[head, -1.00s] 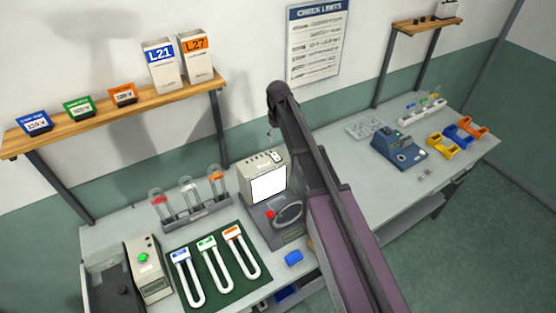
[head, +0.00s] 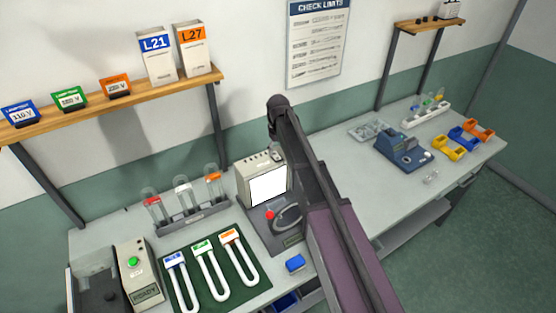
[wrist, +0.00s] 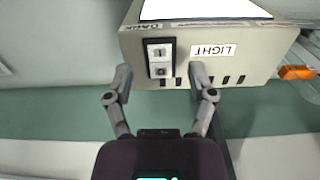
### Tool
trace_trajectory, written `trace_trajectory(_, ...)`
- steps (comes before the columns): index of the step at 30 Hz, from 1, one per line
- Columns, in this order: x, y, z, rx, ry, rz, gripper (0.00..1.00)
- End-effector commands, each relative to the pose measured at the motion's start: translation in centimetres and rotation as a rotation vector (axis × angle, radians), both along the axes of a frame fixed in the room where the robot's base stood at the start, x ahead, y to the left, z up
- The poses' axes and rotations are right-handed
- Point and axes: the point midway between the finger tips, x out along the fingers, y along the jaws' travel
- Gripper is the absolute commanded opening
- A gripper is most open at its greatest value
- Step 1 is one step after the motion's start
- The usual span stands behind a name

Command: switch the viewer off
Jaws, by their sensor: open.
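The viewer (head: 262,180) is a beige box on the bench with its front screen (head: 268,187) glowing white. In the wrist view the viewer (wrist: 222,66) appears upside down, with a "LIGHT" label (wrist: 213,50) on its top panel. Its switch (wrist: 160,58) is a white rocker with "I" and "0" marks, left of that label in the wrist view. My gripper (wrist: 160,75) is open and empty, its fingertips on either side of the switch in the picture. I cannot tell whether they touch the panel. In the head view my arm hides most of the gripper.
A red button (head: 270,215) and a ring-shaped part sit at the viewer's foot. A rack of tubes (head: 190,222) stands left of it, and a green mat (head: 238,272) with several U-shaped tubes lies in front. A blue device (head: 403,150) stands farther right.

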Motion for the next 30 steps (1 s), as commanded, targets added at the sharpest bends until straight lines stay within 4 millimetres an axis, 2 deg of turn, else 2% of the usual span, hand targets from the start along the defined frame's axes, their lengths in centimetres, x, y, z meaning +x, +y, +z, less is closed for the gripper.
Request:
trace_trajectory(1, 0.0, 0.0, -0.8, 0.0, 0.0, 0.0, 0.71)
trace_trajectory(9, 0.0, 0.0, -2.4, 0.0, 0.0, 0.0, 0.71)
trace_trajectory(26, 0.0, 0.0, -2.9, 0.0, 0.0, 0.0, 0.71)
trace_trajectory(30, 0.0, 0.0, -2.9, 0.0, 0.0, 0.0, 0.3)
